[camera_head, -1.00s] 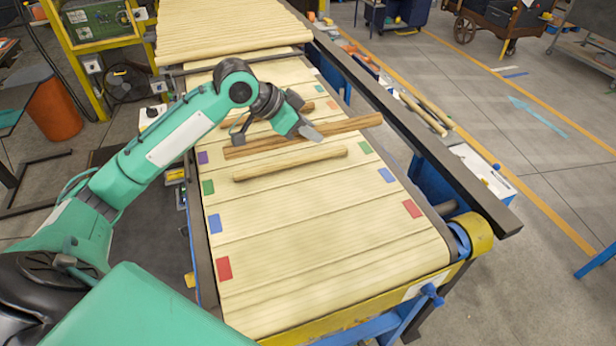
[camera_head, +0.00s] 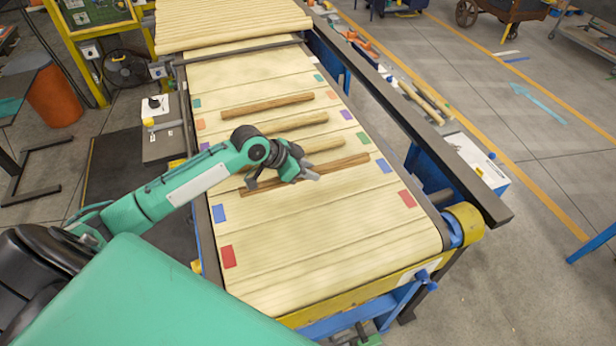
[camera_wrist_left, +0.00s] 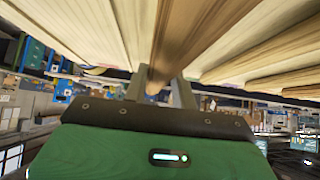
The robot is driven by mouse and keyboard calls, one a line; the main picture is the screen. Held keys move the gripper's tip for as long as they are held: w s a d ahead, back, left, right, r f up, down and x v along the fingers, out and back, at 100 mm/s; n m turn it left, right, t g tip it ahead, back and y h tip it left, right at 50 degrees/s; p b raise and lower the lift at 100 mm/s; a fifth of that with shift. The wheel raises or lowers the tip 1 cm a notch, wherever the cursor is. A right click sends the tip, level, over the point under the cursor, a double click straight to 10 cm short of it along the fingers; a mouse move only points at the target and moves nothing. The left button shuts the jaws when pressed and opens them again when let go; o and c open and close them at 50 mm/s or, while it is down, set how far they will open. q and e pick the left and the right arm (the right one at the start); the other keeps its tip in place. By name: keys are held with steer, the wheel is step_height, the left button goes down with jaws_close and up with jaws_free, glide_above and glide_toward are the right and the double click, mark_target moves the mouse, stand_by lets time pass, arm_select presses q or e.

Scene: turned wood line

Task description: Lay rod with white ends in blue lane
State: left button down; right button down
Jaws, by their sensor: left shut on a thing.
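My left gripper (camera_head: 312,174) is shut on a brown wooden rod (camera_head: 345,164), held across the pale slatted belt. The rod looks close above or on the belt; I cannot tell whether it touches. In the head view it lies just on the far side of the line between the blue markers (camera_head: 218,213) and (camera_head: 384,166), roughly parallel to it. No white shows on its ends at this size. In the left wrist view the rod (camera_wrist_left: 172,45) runs away between the fingers (camera_wrist_left: 165,88). My right gripper is not in view.
A paler rod (camera_head: 325,145) lies just beyond, near the green marker (camera_head: 363,138). Another pale rod (camera_head: 300,122) and a darker rod (camera_head: 267,104) lie farther back. The near belt around the red markers (camera_head: 229,256) is clear. A dark rail (camera_head: 430,125) runs along the right.

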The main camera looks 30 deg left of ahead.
mark_target(308, 188)
arm_select(q)
step_height(308, 188, down, 3)
steer(key=shift+f+p, duration=0.2)
steer(key=shift+p, duration=0.4)
steer(key=shift+f, duration=0.35)
steer(key=shift+f, duration=0.2)
steer(key=c, duration=1.1)
jaws_free()
steer(key=shift+r, duration=0.15)
